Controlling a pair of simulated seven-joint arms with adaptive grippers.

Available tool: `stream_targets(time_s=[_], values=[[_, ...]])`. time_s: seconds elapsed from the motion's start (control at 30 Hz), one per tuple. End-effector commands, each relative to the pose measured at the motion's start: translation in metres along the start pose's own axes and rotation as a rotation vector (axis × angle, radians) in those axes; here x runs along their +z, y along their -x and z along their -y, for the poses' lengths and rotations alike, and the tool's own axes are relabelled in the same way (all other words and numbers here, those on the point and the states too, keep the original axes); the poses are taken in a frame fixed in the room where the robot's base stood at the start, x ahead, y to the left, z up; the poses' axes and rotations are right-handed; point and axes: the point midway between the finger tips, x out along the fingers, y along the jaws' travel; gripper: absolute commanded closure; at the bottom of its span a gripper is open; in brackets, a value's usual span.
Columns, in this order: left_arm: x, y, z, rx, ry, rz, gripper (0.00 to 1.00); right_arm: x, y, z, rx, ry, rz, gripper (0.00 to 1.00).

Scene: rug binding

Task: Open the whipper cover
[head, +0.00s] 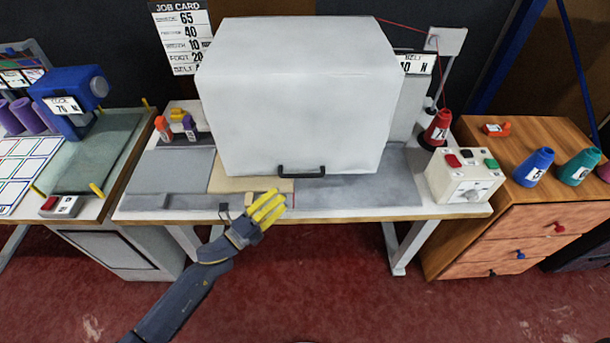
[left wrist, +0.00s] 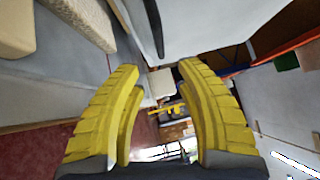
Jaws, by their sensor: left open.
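The whipper cover (head: 290,95) is a large pale grey box on the middle workbench, seated down over what it covers. A black bar handle (head: 301,173) runs along its lower front edge. My left gripper (head: 270,203) has yellow fingers and is at the bench's front edge, below and left of the handle, apart from it. In the left wrist view the two yellow fingers (left wrist: 160,75) are spread with nothing between them. The cover (left wrist: 215,22) and part of the dark handle (left wrist: 152,25) show beyond the fingertips there. My right gripper is not in view.
A control box (head: 464,176) with buttons and a red cone (head: 438,127) stand on the bench right of the cover. Orange and purple cones (head: 163,127) stand left. A wooden drawer unit (head: 545,225) adjoins on the right. The bench's front left (head: 165,175) is mostly clear.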

Motion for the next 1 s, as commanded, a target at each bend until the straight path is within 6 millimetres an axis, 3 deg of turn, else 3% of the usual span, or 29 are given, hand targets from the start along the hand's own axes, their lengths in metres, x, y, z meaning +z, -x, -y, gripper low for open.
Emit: stream_targets(time_s=[0.2,0.5,0.7,1.0], values=[[0.0,-0.042,0.001,-0.002,0.0,0.0,0.64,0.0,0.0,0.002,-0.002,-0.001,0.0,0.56],[0.0,-0.088,0.0,-0.001,0.002,0.0,0.64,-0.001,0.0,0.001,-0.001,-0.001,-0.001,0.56],[0.0,-0.106,0.0,0.0,0.002,0.001,0.64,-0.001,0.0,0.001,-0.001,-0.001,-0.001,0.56],[0.0,-0.114,0.0,0.001,0.001,0.001,0.64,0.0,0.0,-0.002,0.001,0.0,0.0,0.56]])
